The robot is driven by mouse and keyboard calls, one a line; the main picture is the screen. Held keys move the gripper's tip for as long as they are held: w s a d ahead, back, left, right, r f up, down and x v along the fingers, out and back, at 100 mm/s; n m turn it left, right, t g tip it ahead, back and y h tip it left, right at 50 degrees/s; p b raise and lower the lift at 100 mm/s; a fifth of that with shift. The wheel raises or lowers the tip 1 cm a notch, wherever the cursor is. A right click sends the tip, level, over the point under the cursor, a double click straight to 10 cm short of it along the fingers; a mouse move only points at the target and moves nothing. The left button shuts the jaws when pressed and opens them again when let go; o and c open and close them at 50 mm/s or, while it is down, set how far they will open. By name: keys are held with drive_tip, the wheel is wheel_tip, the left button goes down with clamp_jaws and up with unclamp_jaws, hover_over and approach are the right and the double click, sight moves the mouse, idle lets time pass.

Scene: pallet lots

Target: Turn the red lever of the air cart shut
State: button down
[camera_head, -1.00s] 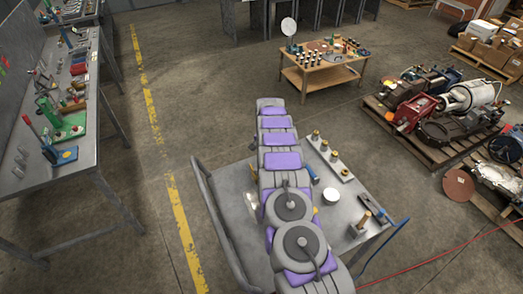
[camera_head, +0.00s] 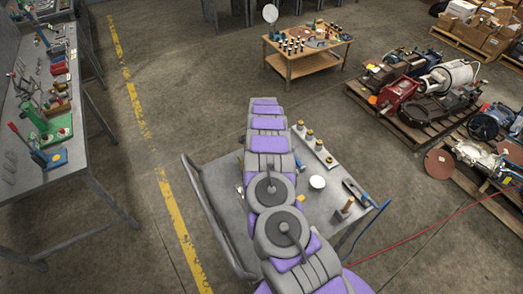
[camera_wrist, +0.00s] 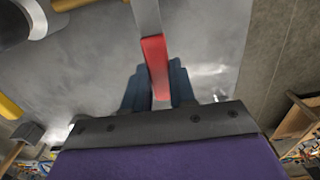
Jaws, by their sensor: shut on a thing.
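The red lever (camera_wrist: 154,60) shows in the wrist view, with a bare grey metal stretch (camera_wrist: 146,18) above its red sleeve. My gripper (camera_wrist: 157,78) has its two dark blue fingers on either side of the red sleeve and is shut on it. The cart (camera_head: 232,212) with a grey metal top stands below my arm in the head view. My arm hides my gripper and the lever there, so which way the lever points on the cart cannot be told from that view.
On the cart are a plate with several brass fittings (camera_head: 314,146), a white round piece (camera_head: 317,182) and a wooden-handled hammer (camera_head: 345,208). A steel bench (camera_head: 68,178) stands left, a wooden table (camera_head: 300,66) behind, loaded pallets (camera_head: 410,125) right. A red hose (camera_head: 420,232) crosses the floor.

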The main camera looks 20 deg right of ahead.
idle(0.4)
drive_tip(key=c, duration=0.9)
unclamp_jaws()
wheel_tip(320, 180, up, 17)
drive_tip(key=shift+r+p, duration=0.1)
drive_tip(key=shift+p, duration=0.3)
